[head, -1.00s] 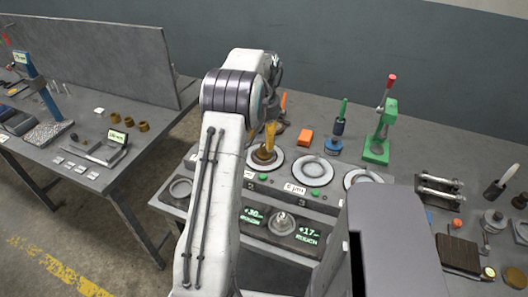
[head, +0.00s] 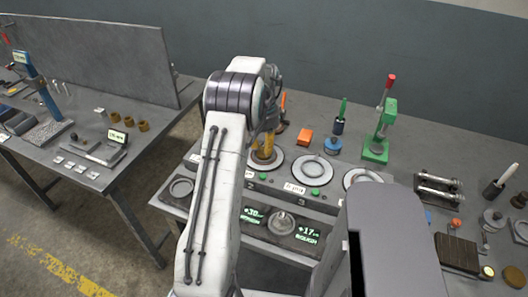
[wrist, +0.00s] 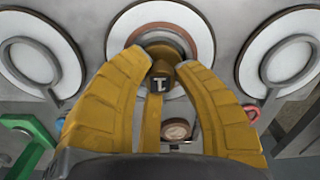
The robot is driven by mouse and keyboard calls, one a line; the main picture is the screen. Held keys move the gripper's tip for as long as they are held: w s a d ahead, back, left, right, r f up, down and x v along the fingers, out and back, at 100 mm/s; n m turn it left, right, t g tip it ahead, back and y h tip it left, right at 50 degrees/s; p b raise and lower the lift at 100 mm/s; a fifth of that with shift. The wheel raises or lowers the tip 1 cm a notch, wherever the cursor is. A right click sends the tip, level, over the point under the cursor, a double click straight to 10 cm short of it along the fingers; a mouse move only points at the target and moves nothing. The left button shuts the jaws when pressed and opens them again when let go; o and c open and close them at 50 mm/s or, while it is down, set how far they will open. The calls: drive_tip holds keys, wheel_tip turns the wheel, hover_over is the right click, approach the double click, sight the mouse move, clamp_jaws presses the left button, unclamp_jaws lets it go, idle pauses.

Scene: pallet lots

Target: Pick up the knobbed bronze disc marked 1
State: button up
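The bronze disc (wrist: 160,34) lies on a round white plate (wrist: 118,35) in the upper middle of the wrist view. Its dark knob (wrist: 160,82) carries a pale 1 and stands toward my wrist camera. My gripper (wrist: 162,66) has yellow fingers bent in on both sides of the knob, and they appear to press against it. In the head view my gripper (head: 265,157) reaches down over the left plate (head: 279,159), and its fingers and my arm hide most of the disc. I see no gap under the disc.
Two more white plates with grey rings, the middle one (head: 313,170) and the right one (head: 362,177), lie to the right. A ringed weight (head: 281,222) sits in front.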

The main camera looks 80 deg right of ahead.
clamp_jaws()
drive_tip(key=shift+r, duration=0.15)
